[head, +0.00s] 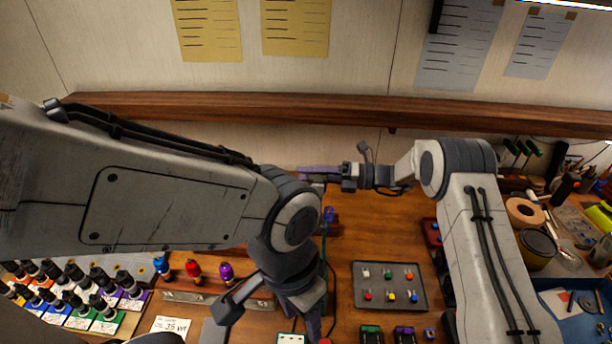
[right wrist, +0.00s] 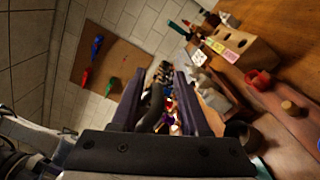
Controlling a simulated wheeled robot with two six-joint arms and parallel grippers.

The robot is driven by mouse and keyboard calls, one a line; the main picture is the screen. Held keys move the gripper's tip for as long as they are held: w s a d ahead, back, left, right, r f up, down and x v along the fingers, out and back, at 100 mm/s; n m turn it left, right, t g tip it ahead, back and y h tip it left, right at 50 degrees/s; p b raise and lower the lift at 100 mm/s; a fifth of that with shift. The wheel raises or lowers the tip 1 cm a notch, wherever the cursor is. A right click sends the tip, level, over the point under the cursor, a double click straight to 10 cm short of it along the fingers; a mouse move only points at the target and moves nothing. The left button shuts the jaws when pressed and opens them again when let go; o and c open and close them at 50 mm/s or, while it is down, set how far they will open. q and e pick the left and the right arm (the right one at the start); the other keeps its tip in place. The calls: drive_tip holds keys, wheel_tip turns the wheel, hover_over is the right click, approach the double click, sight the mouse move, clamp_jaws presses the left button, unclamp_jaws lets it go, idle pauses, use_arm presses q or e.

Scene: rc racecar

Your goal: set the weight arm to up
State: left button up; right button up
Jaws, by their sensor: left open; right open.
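I cannot make out a weight arm for certain in either view. My right gripper (head: 316,175) is at the back middle of the wooden bench, its purple fingers pointing left, open. In the right wrist view its fingers (right wrist: 166,82) stand apart, with a dark curved piece (right wrist: 155,110) showing between them; I cannot tell whether they touch it. A small blue part (head: 329,214) stands just below the right gripper in the head view. My left gripper (head: 270,322) is open over the front of the bench, and its arm hides much of the left side.
A dark tray (head: 391,303) with small coloured parts lies front middle. Blue, red and purple pieces stand on a rack (head: 217,300). Several black-topped bottles (head: 75,295) are at front left. A tape roll (head: 525,213) and blue bin (head: 575,312) are right. A wooden shelf (head: 330,107) crosses the back.

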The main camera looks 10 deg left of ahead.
drive_tip(key=d+b, duration=0.3)
drive_tip(key=d, duration=0.6)
drive_tip(key=shift+w+d+b, duration=0.25)
drive_tip(key=shift+w+b, duration=0.1)
drive_tip(key=shift+f, duration=0.1)
